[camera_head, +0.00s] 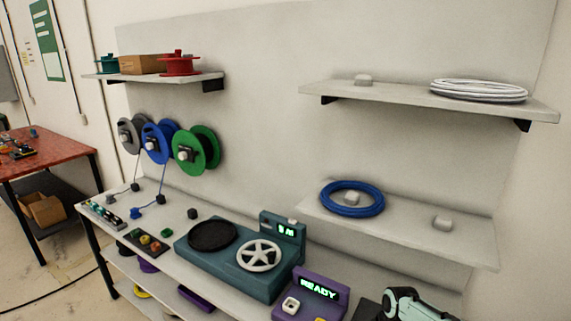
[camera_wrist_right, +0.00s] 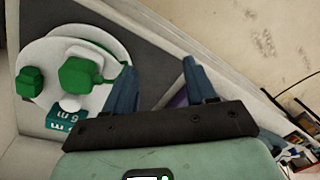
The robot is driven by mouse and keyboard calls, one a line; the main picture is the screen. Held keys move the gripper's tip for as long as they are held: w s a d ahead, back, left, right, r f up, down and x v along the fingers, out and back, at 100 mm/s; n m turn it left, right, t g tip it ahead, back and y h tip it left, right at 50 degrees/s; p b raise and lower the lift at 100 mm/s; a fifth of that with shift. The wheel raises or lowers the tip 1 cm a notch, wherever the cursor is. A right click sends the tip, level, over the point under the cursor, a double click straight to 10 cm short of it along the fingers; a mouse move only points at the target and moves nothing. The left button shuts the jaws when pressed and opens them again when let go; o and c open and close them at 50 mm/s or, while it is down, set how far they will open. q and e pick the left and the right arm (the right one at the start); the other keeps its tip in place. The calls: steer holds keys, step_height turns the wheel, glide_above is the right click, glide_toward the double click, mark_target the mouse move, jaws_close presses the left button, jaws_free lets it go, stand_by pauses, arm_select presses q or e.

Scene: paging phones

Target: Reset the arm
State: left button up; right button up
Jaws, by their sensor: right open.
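My right arm (camera_head: 408,303) shows at the bottom right of the head view, next to the purple device with the lit "READY" display (camera_head: 318,288). In the right wrist view, my right gripper (camera_wrist_right: 158,67) is open, with two blue fingers apart and nothing between them. Beyond the left finger is a white round plate (camera_wrist_right: 38,62) with green parts (camera_wrist_right: 82,72) on it. My left gripper is in neither view.
A teal machine (camera_head: 272,282) with a dark disc and a white wheel stands on the bench. Blue coiled cable (camera_head: 352,199) and white coiled cable (camera_head: 478,90) lie on the right shelves. Wall spools (camera_head: 196,149) hang at left. A red table (camera_head: 45,160) stands farther left.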

steer(key=s+a+f+m+y+b, duration=0.15)
steer(key=s+f, duration=0.25)
steer(key=f, duration=0.4)
steer(key=s+a+f+g, duration=0.1)
steer(key=s+a+f, duration=0.1)
steer(key=s+f, duration=0.45)
steer(key=s+a+f+m, duration=0.1)
steer(key=s+a+f, duration=0.15)
steer(key=f, duration=0.65)
arm_select(q)
steer(key=s+f+b, duration=0.2)
steer(key=s+f, duration=0.2)
steer(key=f, duration=0.1)
steer(key=shift+s+a+f, duration=0.15)
steer(key=shift+a+f, duration=0.05)
arm_select(e)
steer(key=s+a+f+m, duration=0.2)
steer(key=s+f, duration=0.3)
steer(key=s, duration=0.5)
steer(key=s+a+f+m, duration=0.2)
steer(key=s+f, duration=0.3)
steer(key=s, duration=0.5)
steer(key=shift+f+y, duration=0.35)
